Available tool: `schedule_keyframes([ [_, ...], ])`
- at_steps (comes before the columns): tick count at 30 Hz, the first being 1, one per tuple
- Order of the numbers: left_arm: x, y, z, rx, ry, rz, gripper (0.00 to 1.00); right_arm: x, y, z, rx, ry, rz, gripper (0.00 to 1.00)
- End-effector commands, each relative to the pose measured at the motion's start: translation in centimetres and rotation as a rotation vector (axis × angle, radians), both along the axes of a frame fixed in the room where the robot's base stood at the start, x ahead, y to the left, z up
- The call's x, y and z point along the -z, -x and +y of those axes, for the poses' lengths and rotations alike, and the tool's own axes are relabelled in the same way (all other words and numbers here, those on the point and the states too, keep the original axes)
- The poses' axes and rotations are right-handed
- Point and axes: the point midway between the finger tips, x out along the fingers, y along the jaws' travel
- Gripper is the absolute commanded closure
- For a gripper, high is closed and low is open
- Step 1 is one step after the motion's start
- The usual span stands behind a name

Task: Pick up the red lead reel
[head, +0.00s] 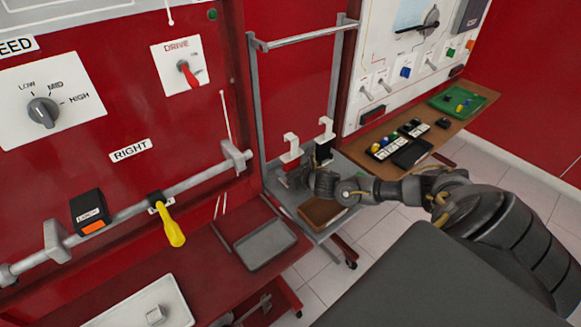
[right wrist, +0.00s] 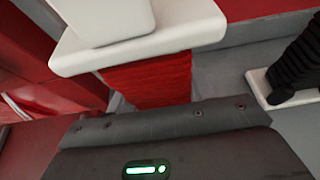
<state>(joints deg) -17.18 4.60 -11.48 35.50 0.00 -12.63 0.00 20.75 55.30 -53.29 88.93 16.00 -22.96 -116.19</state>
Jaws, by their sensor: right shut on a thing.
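The red lead reel (head: 290,159) stands on the grey trolley shelf, its white hooked top upright. In the right wrist view its red winding (right wrist: 150,80) shows below a wide white flange, directly in front of my gripper. My right gripper (head: 295,176) is at the reel's lower part and is shut on it; the fingertips themselves are hard to make out. The black lead reel (head: 323,150) stands just to the right, and its dark winding and white base (right wrist: 290,75) show at the right of the wrist view. My left gripper is not in view.
A brown tray (head: 318,213) lies on the trolley in front of the reels. The trolley's metal frame (head: 257,110) rises behind and left. A wooden bench (head: 440,133) with switches and a green tray (head: 463,103) is at the right. An empty grey tray (head: 264,245) lies lower left.

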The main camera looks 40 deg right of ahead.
Motion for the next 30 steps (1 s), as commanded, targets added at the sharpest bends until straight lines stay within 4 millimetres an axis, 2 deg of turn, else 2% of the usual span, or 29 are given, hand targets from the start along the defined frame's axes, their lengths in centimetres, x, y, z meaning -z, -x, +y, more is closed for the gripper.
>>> schedule_keyframes([
  [5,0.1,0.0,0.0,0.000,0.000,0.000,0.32,-1.1,-0.1,-0.1,0.001,0.000,-0.004,0.74],
  [18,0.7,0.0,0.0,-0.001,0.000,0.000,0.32,-8.9,-0.1,0.0,0.000,0.001,-0.004,0.74],
  [23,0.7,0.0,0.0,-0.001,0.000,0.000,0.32,-10.0,0.0,0.0,0.000,0.000,-0.002,0.74],
  [30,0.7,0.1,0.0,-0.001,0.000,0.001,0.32,-10.1,0.1,-0.1,0.002,0.001,-0.001,0.74],
])
